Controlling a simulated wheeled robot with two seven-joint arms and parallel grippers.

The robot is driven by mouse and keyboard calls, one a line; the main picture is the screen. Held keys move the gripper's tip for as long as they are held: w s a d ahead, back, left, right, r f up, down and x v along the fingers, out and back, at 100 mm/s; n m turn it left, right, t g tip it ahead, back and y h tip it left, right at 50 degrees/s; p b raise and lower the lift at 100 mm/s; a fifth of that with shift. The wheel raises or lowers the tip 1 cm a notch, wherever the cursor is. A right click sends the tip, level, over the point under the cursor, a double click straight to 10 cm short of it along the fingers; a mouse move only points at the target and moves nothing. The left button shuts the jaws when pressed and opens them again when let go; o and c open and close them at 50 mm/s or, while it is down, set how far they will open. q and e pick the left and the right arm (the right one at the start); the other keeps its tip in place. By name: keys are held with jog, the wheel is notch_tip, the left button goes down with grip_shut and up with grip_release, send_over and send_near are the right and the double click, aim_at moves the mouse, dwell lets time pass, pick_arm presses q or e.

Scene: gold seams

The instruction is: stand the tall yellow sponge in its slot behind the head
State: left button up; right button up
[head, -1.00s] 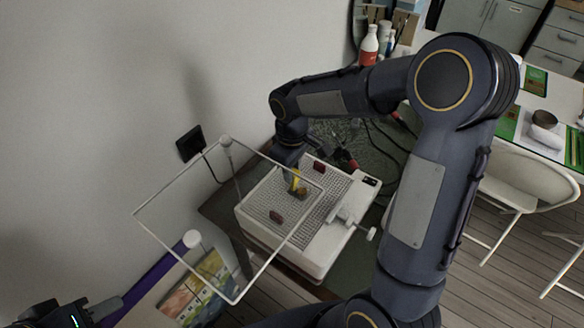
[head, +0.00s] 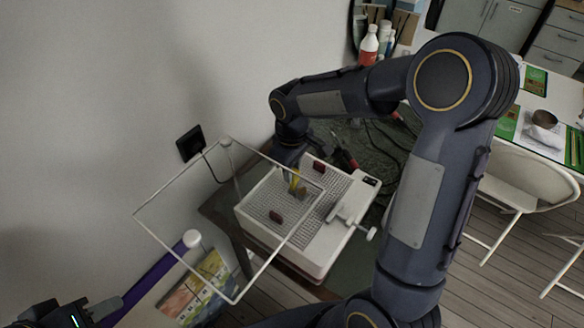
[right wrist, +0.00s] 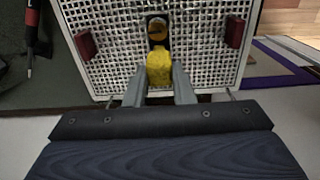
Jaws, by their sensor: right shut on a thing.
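The tall yellow sponge (right wrist: 160,66) is upright between the fingers of my right gripper (right wrist: 158,80), which is shut on it. It also shows as a yellow strip in the head view (head: 293,182), below the right gripper (head: 290,160). The sponge is over the white grid top of the grinder (right wrist: 105,62), right beside the dark opening with the head (right wrist: 158,30), which looks orange-brown. I cannot tell whether the sponge's foot is in the slot. My left gripper (head: 70,316) is at the lower left corner, partly cut off, far from the grinder.
Two dark red blocks (head: 277,216) (head: 319,167) lie on the grid. A clear panel in a pale frame (head: 180,181) is in front of the grinder's left part. A white clamp-like part (head: 345,207) is at its right edge. A wall borders the left; cables lie behind.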

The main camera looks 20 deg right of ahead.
jog(key=shift+f+b, duration=2)
jog(key=shift+f, duration=0.65)
dwell(0.8)
jog(key=o, duration=1)
jog(key=shift+o, duration=0.2)
jog(key=shift+r, duration=0.1)
jog(key=shift+r+p, duration=2.85)
jog(key=shift+r, duration=0.65)
jog(key=shift+s+f, duration=0.1)
